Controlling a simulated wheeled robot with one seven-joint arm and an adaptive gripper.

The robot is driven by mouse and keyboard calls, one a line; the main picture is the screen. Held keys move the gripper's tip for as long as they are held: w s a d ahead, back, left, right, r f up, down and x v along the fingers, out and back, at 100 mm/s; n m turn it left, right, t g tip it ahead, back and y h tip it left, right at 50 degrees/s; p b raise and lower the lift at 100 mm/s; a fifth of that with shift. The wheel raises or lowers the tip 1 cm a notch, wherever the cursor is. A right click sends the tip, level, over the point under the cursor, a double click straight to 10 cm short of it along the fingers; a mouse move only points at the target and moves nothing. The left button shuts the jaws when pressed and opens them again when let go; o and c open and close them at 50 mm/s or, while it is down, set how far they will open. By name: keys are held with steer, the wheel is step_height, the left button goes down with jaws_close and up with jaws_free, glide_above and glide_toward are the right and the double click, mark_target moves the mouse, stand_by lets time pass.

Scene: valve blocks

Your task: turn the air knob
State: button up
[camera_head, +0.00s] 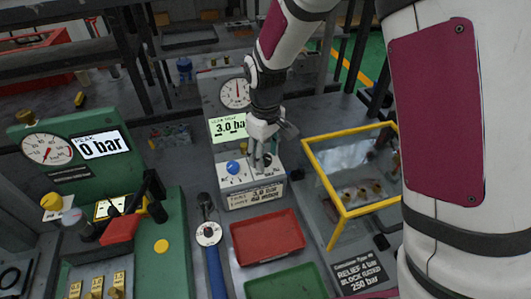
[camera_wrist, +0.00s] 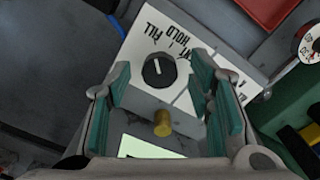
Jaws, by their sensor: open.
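A black knob (camera_wrist: 158,70) with a white pointer line sits on a white-topped control box (camera_wrist: 172,28) in the wrist view. FILL and HOLD are printed beside it. In the head view the same box (camera_head: 238,198) stands under a gauge and a 3.0 bar screen. My gripper (camera_head: 262,160) is over its right half and hides part of it. My gripper also shows in the wrist view (camera_wrist: 160,73), open and empty, its teal fingers on both sides of the knob with gaps. I cannot tell how far above the panel the fingertips are.
A blue knob (camera_head: 233,166) is on the box's left half. A brass fitting (camera_wrist: 162,124) is near the fingers. A red tray (camera_head: 265,237) lies in front, a yellow-framed tank (camera_head: 345,212) to the right, and a green rig (camera_head: 168,225) to the left.

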jaws_close()
steer(key=shift+m, duration=0.4)
steer(key=m+p, duration=0.1)
steer(key=m, duration=0.2)
steer(key=shift+m, duration=0.3)
steer(key=shift+m+p, duration=0.65)
steer(key=shift+m, duration=1.55)
steer(key=shift+w, duration=0.1)
jaws_free()
